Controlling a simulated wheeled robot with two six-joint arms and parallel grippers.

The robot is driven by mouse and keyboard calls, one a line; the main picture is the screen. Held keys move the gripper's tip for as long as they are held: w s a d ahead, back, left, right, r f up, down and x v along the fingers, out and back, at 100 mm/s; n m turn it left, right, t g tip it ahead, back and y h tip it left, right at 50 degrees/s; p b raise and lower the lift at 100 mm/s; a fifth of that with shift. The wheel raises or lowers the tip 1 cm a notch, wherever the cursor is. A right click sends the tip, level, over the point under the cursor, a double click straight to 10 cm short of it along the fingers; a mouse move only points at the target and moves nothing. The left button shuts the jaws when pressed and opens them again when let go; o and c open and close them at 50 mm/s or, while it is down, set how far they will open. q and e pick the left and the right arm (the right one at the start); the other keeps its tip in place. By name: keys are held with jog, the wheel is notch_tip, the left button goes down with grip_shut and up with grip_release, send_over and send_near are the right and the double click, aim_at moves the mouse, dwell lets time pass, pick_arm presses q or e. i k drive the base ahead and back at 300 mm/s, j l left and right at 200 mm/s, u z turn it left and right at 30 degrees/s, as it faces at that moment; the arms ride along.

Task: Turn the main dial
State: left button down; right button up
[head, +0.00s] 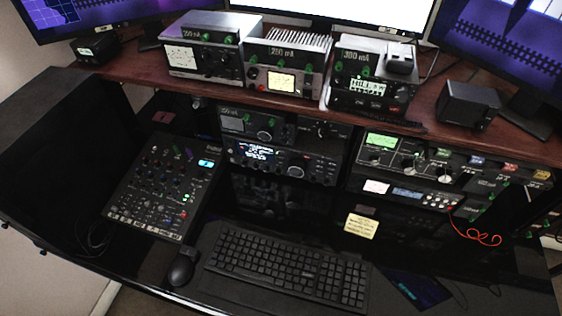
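Several radio units with knobs stand at a dark desk. In the middle, under the shelf, a black radio (275,162) has a lit blue-white display and a round silver-rimmed dial (296,171) on its lower front. This is the largest knob I can make out on that unit; I cannot read a label naming it the main dial. The unit on top of it (262,125) has smaller knobs, one with a green mark. Neither of my grippers shows in the head view, and nothing is seen touching the dial.
A keyboard (285,268) and mouse (182,267) lie in front of the radios. A mixer (165,188) stands left, more radio units (408,192) right, with a red coiled cable (480,238). The wooden shelf (130,69) overhangs above, bearing several instruments.

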aim_at(297, 169)
jog(key=k+j, duration=0.1)
jog(key=j, duration=0.3)
jog(key=k+j, duration=0.1)
jog(key=j, duration=0.3)
jog(key=k+j, duration=0.1)
jog(key=j, duration=0.3)
jog(key=k+j, duration=0.1)
jog(key=j, duration=0.3)
jog(key=k+j, duration=0.1)
jog(key=j, duration=0.3)
